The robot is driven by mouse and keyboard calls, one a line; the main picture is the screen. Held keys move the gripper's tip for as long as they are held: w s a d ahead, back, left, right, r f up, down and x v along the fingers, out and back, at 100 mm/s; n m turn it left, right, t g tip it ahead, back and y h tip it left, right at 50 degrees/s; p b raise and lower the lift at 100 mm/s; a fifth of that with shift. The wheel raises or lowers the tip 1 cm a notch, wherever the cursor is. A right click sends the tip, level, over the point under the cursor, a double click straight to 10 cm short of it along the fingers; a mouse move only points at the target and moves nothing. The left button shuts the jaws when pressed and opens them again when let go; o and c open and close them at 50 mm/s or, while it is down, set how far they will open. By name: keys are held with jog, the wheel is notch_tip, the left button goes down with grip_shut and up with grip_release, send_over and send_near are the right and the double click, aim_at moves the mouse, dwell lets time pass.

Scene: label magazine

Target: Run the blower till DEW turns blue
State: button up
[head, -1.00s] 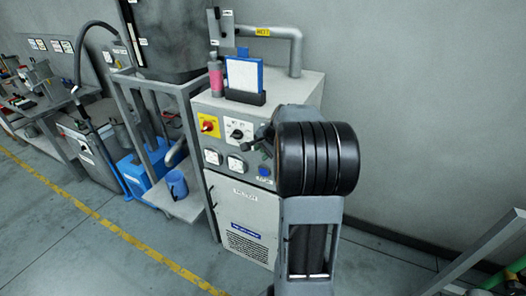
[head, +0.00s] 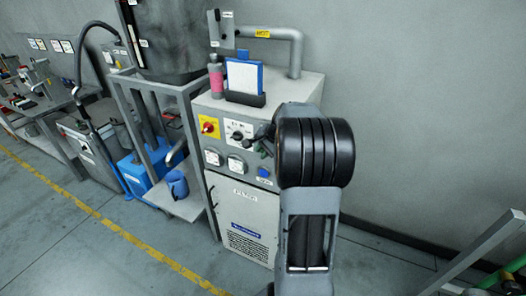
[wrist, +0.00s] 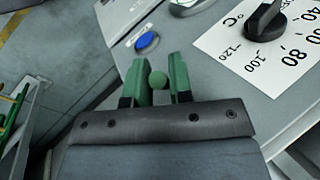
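The blower cabinet (head: 245,215) is a grey unit with a control panel on its upper front. A round blue lens or button (head: 263,172) sits low on the panel's right; it shows bright blue in the wrist view (wrist: 147,42). Its label is too small to read. A black dial knob on a white °C scale (wrist: 264,20) is at the upper right of the wrist view. My gripper (wrist: 158,82) has green fingers standing apart.
The panel also has a red switch on yellow (head: 208,127) and two gauges (head: 236,165). A pink bottle (head: 216,80) and a blue-white holder (head: 243,80) stand on top. A cart (head: 190,205) stands left. The floor in front is clear.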

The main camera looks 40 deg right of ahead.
jog(key=o, duration=0.4)
jog(key=shift+c, duration=0.2)
jog(key=b+v, duration=0.2)
jog(key=v, duration=1.2)
jog(key=s+a+f+n+g+h, duration=0.1)
jog(key=s+a+f+n, duration=0.25)
jog(key=f+n, duration=0.2)
jog(key=s+a+f+n, duration=0.2)
jog(key=s+a+n, duration=0.2)
jog(key=a, duration=0.7)
jog(key=s+a+f+n, duration=0.2)
jog(key=s+a+n, duration=0.2)
jog(key=a+n, duration=0.3)
jog(key=a, duration=0.4)
jog(key=shift+s+t+h, duration=0.25)
jog(key=shift+t+h, duration=0.05)
jog(key=shift+h, duration=0.1)
